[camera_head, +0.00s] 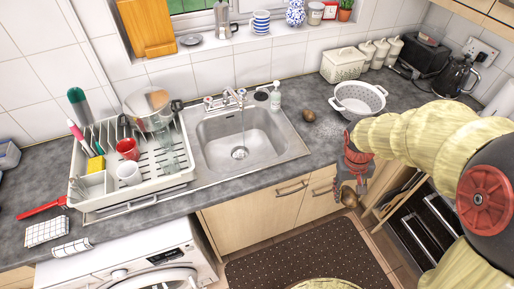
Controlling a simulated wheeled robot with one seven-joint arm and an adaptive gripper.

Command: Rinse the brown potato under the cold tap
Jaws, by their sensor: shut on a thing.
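My gripper (349,193) hangs in front of the counter's front edge, at the right of centre. It is shut on a brown potato (349,199), which shows at its lower end over the floor. Another brown, potato-like thing (309,116) lies on the counter right of the sink. The steel sink (218,150) is left of my gripper. The tap (237,97) stands at the sink's back edge. A thin pale streak, which looks like running water, drops from its spout into the basin. Which tap handle is the cold one is too small to tell.
A white colander (359,98) stands on the counter behind my gripper. A soap bottle (276,95) stands behind the sink. A dish rack (185,176) with a pot, mugs and glasses is left of the sink. The counter between sink and colander is mostly clear.

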